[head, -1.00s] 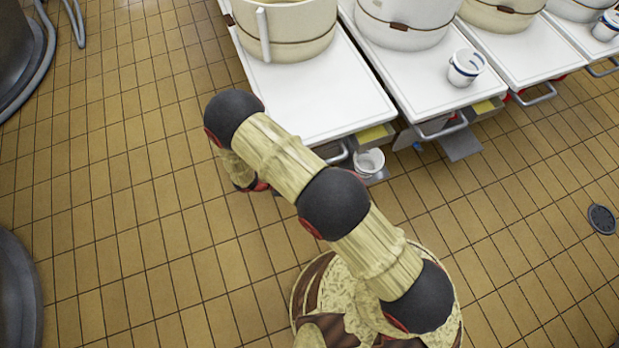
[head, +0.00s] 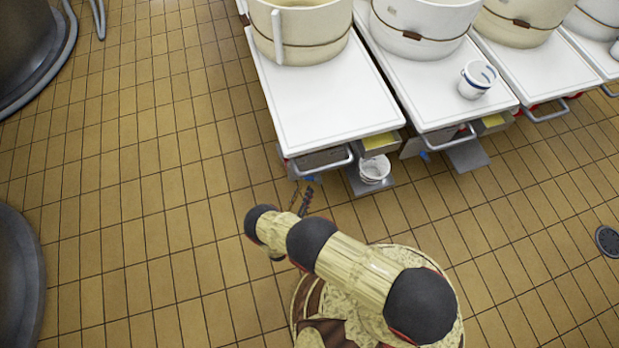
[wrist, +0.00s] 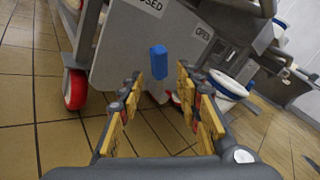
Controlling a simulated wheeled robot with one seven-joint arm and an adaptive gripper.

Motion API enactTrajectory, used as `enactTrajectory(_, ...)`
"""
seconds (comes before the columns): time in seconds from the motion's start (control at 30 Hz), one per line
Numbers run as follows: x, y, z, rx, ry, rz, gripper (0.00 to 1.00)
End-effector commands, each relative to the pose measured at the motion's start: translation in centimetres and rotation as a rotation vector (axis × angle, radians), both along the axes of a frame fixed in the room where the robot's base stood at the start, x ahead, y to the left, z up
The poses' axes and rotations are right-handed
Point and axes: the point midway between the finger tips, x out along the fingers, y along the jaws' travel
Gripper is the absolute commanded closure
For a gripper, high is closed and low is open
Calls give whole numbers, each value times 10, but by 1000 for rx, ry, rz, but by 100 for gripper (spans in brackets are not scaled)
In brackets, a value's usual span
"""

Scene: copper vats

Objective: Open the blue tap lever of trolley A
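The blue tap lever (wrist: 158,62) shows in the wrist view against a grey panel, just beyond and between my fingertips. A white sign ending in "OSED" (wrist: 150,4) is above it and an "OPEN" sign (wrist: 203,33) is to its upper right. My gripper (wrist: 172,85) is open and empty, with its fingers on both sides below the lever; I see no clear contact. In the head view a bit of blue (head: 310,179) shows under the front edge of the leftmost trolley (head: 320,100), by my gripper (head: 305,198). No trolley letter is readable.
A white bucket (head: 374,168) stands on a low shelf right of the lever, also in the wrist view (wrist: 228,84). A red-wheeled caster (wrist: 75,90) is at left. More trolleys (head: 430,90) stand to the right.

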Motion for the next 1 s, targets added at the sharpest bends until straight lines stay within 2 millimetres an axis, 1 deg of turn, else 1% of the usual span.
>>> enactTrajectory(0.17, 14, -5, -1, -1, -2, 5, 66)
enactTrajectory(0.4, 46, -20, -2, -1, -1, 2, 66)
enactTrajectory(0.6, 66, -28, -1, -1, -2, 3, 66)
enactTrajectory(0.77, 72, -29, -1, -1, -1, 5, 66)
enactTrajectory(1.0, 72, -29, 0, -1, -1, 5, 67)
